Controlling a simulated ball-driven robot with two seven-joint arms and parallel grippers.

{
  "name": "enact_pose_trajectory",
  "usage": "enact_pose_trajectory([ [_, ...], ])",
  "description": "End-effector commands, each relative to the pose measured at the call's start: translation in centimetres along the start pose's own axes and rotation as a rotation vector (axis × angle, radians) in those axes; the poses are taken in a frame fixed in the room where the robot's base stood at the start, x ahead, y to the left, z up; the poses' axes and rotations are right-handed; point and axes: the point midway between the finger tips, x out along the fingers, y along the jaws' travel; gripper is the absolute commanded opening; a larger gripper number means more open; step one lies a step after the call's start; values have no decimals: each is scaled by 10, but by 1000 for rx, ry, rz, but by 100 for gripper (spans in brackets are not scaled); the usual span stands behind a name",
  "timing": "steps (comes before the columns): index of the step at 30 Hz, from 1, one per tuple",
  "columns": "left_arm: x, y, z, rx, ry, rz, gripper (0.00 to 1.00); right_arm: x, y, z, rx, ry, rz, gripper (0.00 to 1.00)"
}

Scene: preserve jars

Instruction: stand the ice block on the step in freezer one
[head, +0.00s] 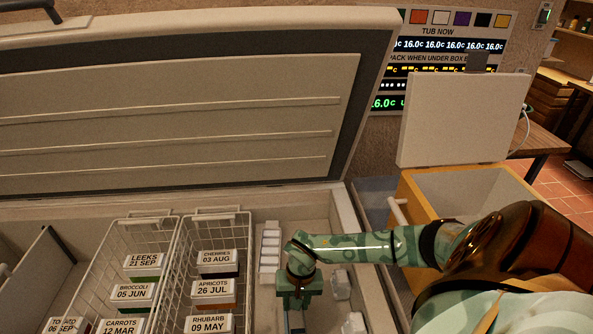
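Freezer one appears to be the large open chest freezer (345,215), its lid raised; no number on it is readable. My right gripper (296,318) points down inside its right-hand section, right of the wire baskets. The fingertips are cut off by the bottom edge, and a bluish-grey shape shows under the gripper body, so I cannot tell whether it holds anything. A row of white blocks (270,245) stands left of my gripper. Pale frosty lumps (341,285) lie right of it. I cannot tell which is the ice block, or make out the step clearly. My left gripper is out of view.
A display board (450,55) hangs behind.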

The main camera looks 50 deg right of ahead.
Motion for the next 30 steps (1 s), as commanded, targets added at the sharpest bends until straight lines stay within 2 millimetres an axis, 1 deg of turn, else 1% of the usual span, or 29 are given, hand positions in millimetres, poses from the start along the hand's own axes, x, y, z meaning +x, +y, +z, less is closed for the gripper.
enact_pose_trajectory([
  [3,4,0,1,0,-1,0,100,20,2,0,2,-4,0,0],
  [7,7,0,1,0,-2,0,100,35,3,-2,1,-3,0,0],
  [15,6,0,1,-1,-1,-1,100,36,3,-3,-2,0,0,0],
  [18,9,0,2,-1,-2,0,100,39,4,-4,-2,0,0,0],
  [19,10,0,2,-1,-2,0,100,40,4,-3,-2,-1,1,39],
  [20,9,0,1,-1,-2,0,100,39,4,-3,-2,-1,1,47],
  [21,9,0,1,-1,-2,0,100,39,4,-3,-2,-1,1,58],
  [30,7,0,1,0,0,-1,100,37,4,-3,-2,-2,1,58],
])
